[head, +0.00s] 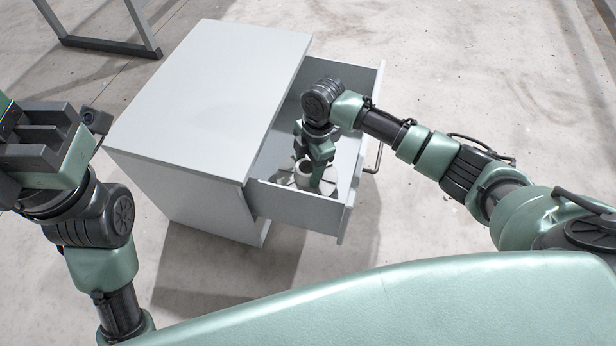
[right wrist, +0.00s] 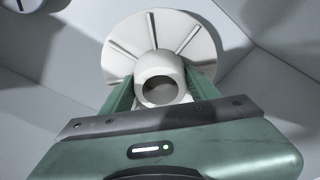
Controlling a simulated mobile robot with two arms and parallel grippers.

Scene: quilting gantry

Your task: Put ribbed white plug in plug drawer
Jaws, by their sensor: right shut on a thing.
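The ribbed white plug (head: 303,173) is inside the open plug drawer (head: 296,206), low between its walls. In the right wrist view the plug (right wrist: 160,66) has a round, pale disc with dark radial grooves and a short hollow neck. My right gripper (head: 316,172) reaches down into the drawer. Its green fingers (right wrist: 158,92) are shut on the neck, one on each side. Whether the disc touches the drawer floor I cannot tell. My left gripper (head: 45,140) is at the left edge, away from the drawer and partly cut off; its finger opening is unclear.
The grey cabinet (head: 210,85) has a bare, flat top and its drawer is pulled out to the right. A bar handle (head: 376,158) sticks out from the drawer front. A metal frame leg (head: 105,45) stands at the upper left. The concrete floor around is clear.

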